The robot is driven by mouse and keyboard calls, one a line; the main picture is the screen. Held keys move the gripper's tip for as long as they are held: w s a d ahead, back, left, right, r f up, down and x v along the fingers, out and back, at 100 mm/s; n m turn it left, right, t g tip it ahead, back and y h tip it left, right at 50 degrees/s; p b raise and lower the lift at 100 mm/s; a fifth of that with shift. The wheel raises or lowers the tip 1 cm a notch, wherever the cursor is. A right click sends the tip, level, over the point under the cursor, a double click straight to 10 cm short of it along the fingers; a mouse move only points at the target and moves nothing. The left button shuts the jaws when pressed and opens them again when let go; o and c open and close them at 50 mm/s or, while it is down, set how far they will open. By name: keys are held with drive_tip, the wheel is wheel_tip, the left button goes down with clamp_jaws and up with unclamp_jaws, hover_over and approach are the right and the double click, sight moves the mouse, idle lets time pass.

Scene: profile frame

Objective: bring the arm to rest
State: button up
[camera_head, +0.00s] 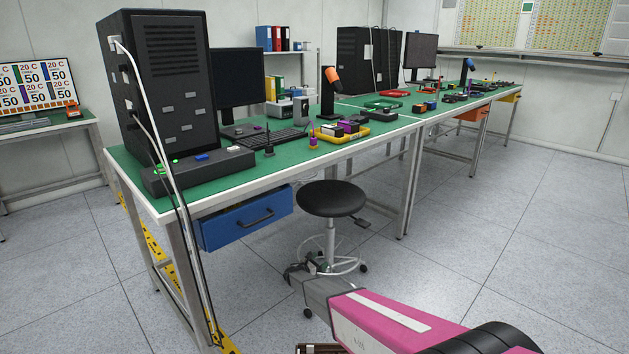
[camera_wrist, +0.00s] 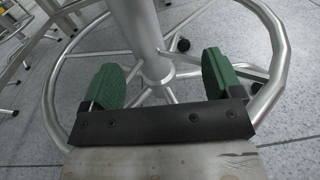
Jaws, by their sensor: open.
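My pink arm (camera_head: 400,322) reaches in from the lower right of the head view, low in front of the workbench. My gripper (camera_wrist: 160,80) shows in the wrist view with two green finger pads set wide apart and nothing between them. Beyond the fingers is the metal ring and column of the stool's base. In the head view the gripper end is small and dark near the stool's foot, and its fingers are hard to make out. I cannot tell whether it touches the stool.
A black stool (camera_head: 331,199) stands close to my gripper. A green-topped workbench (camera_head: 290,158) with a blue drawer (camera_head: 246,216) is at the left, holding a black computer tower (camera_head: 168,85) and a yellow tray (camera_head: 340,137). The tiled floor (camera_head: 500,220) at the right is clear.

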drive_tip(key=s+d+r+m+g+y, duration=0.2)
drive_tip(key=s+d+r+m+g, duration=0.3)
drive_tip(key=s+d+r+m, duration=0.45)
drive_tip(key=s+d+r+m+g+y, duration=0.1)
drive_tip(key=s+d+r+m+g, duration=0.3)
drive_tip(key=s+d+r, duration=0.55)
drive_tip(key=s+a+r+m+g+y, duration=0.1)
drive_tip(key=s+r+m+y, duration=0.4)
drive_tip(key=s, duration=0.8)
drive_tip(key=s+a+r+m+g+y, duration=0.1)
drive_tip(key=s+r+m+y, duration=0.4)
drive_tip(key=s, duration=0.8)
drive_tip(key=shift+a+r+m+g, duration=0.15)
drive_tip(key=shift+r+m+g, duration=0.15)
drive_tip(key=shift+r+m, duration=0.7)
drive_tip(key=shift+f, duration=0.15)
